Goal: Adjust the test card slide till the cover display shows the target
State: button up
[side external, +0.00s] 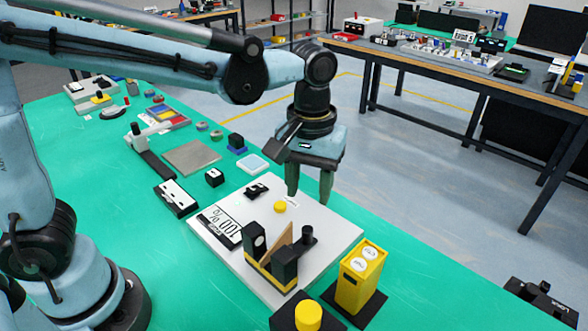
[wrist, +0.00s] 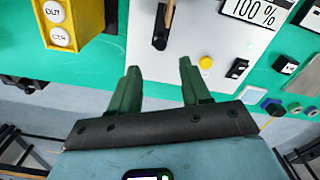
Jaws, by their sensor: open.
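My gripper (side external: 310,193) is open and empty above the far edge of a white panel (side external: 330,232); in the wrist view its two green fingers (wrist: 160,75) are spread apart. On the panel, a tan card (side external: 277,246) stands between two black blocks (side external: 285,263). A black post with a round top (side external: 307,236) stands beside the card, probably the slide's handle. In the wrist view, a black post (wrist: 160,38) with a tan strip shows ahead of the fingers, apart from them. The display (side external: 222,227) reads 100 % (wrist: 255,12). The target is not legible.
A yellow button (side external: 280,207) and a small black fixture (side external: 257,190) sit on the panel. A yellow box (side external: 361,277) with OUT and CTR buttons (wrist: 57,24) stands beside it. A yellow-topped black box (side external: 308,316) is at the front. Small items lie on the green bench behind.

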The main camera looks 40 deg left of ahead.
aim_at(307, 229)
notch_tip(307, 229, down, 10)
jog(key=shift+r, duration=0.2)
dwell(0.4)
grip_shut()
